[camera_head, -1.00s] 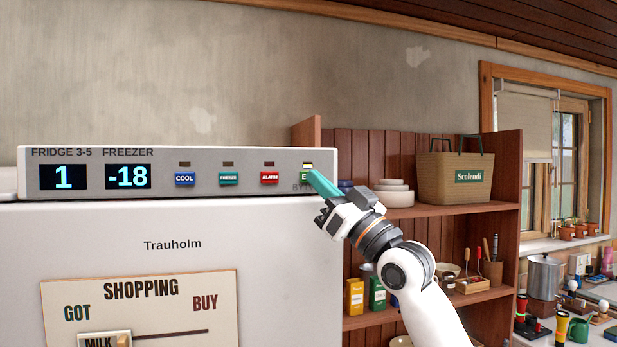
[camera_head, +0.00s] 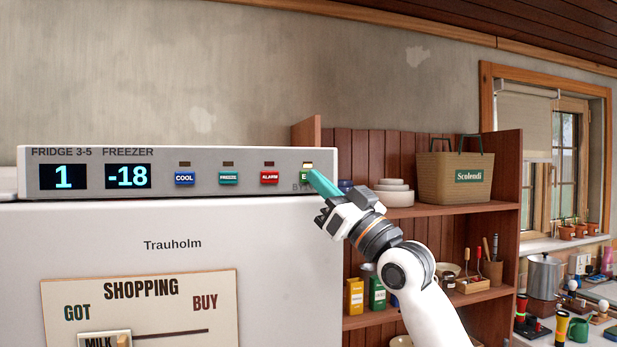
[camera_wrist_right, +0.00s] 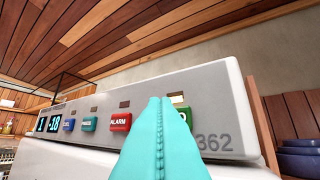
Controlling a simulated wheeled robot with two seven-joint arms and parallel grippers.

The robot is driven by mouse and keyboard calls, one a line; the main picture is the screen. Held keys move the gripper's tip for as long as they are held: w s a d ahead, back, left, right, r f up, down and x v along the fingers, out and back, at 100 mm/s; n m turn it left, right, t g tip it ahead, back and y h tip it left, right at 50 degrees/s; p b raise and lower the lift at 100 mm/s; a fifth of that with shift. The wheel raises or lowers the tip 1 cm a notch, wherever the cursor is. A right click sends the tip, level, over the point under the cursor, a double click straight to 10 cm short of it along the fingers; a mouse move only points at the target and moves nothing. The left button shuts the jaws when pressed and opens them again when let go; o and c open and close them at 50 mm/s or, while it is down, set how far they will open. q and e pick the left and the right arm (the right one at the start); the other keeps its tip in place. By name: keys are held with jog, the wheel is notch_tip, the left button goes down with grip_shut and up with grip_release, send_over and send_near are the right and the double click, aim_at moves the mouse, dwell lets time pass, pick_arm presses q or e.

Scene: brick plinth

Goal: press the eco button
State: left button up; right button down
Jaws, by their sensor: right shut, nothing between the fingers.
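The green eco button (camera_head: 304,177) is the rightmost button on the fridge's control panel (camera_head: 225,158). The fingertips cover part of it, so only an "E" shows of its label in the head view. In the right wrist view a green edge of the eco button (camera_wrist_right: 186,115) shows just right of the fingers. The small window (camera_head: 308,166) above it is pale and bright, unlike the dark brown ones over the other buttons. My right gripper (camera_head: 312,174) is shut and empty, its teal tips at the button's right side. I cannot tell whether they touch. My left gripper is not in view.
The red alarm button (camera_head: 269,178), teal freeze button (camera_head: 229,179) and blue cool button (camera_head: 185,179) sit to the left on the same panel. A wooden shelf (camera_head: 450,210) with a basket (camera_head: 455,178) and bowls (camera_head: 394,194) stands right of the fridge.

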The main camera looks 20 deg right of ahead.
jog(key=shift+w, duration=0.2)
dwell(0.5)
jog(key=shift+w, duration=0.35)
jog(key=shift+s, duration=0.2)
dwell(0.3)
jog(key=shift+s, duration=0.35)
jog(key=shift+s, duration=0.1)
jog(key=s, duration=0.5)
jog(key=shift+s, duration=0.4)
dwell(1.3)
